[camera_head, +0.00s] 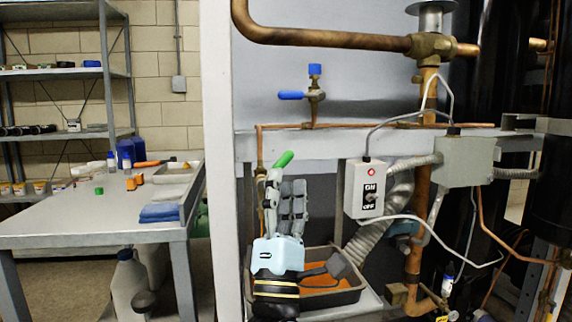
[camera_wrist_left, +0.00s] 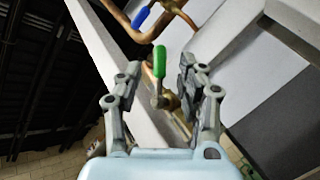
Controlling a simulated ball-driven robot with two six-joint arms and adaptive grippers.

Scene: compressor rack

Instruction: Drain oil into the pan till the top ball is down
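My left gripper (camera_head: 281,190) points upward at the lower pipe. Its fingers stand apart, as the left wrist view (camera_wrist_left: 157,80) shows. A valve with a green lever handle (camera_head: 283,160) is at its fingertips. In the left wrist view the green lever (camera_wrist_left: 159,61) stands between the two fingers, with a gap on each side. The brass valve body (camera_wrist_left: 168,101) is below it. The dark pan (camera_head: 357,291) sits low behind my left wrist, with orange-brown liquid (camera_head: 322,281) in it. I cannot make out any ball or sight glass. My right gripper is not in view.
A second valve with a blue handle (camera_head: 291,95) is above the rail. A switch box (camera_head: 364,188) with a lit red lamp and a ribbed hose (camera_head: 372,236) are to the right. A white post (camera_head: 219,150) and a workbench (camera_head: 85,211) are to the left.

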